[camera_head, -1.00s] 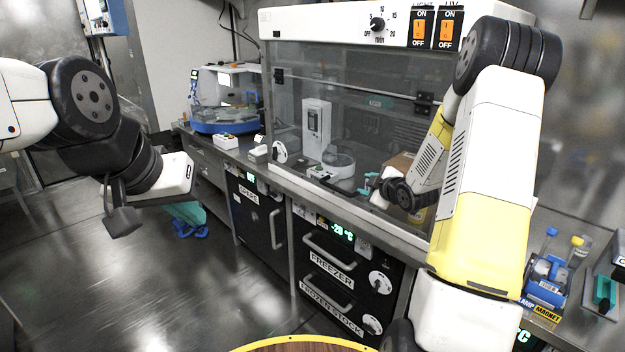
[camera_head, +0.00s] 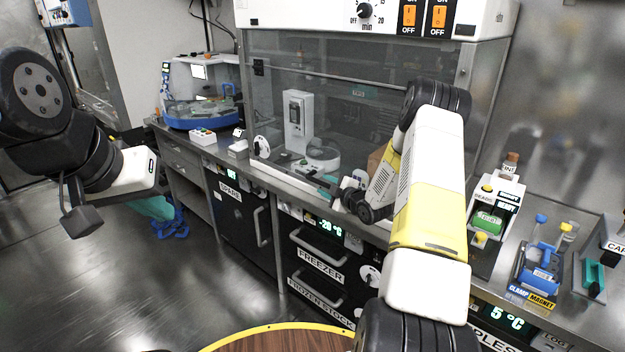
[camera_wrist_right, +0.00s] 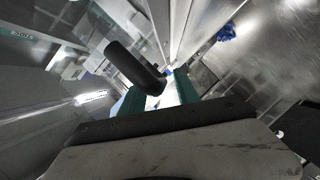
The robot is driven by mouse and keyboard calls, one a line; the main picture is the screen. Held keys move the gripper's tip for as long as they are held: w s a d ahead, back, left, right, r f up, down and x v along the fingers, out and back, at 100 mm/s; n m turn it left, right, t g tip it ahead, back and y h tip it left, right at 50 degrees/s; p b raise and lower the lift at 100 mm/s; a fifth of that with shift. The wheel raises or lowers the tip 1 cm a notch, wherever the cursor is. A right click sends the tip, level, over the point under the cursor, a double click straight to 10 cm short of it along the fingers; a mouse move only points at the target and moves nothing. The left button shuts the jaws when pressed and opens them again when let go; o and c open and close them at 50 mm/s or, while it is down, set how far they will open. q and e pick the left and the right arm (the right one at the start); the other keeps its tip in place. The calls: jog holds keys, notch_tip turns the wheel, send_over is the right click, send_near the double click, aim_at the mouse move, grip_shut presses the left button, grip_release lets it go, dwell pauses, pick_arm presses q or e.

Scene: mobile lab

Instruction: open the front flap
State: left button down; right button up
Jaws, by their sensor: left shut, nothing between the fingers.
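The front flap (camera_head: 350,115) is the clear pane across the front of the white-topped cabinet, and it hangs down. Its lower edge near my right gripper is partly hidden by my right arm. My right gripper (camera_head: 328,186) has teal fingers spread apart, low in front of the flap by the bench edge. In the right wrist view, a black rounded bar (camera_wrist_right: 132,66) crosses above the left finger, its end close to the gap between the fingers. I cannot tell whether it touches them.
Behind the pane are a white device (camera_head: 297,120) and a round dish (camera_head: 322,158). A blue-based machine (camera_head: 200,113) stands left on the bench. A tube device (camera_head: 492,212) and blue clamp rack (camera_head: 538,268) stand right.

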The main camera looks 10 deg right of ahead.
jog(key=shift+w+a+f, duration=0.15)
jog(key=shift+w+a, duration=0.05)
jog(key=shift+w, duration=0.4)
grip_shut()
dwell(1.1)
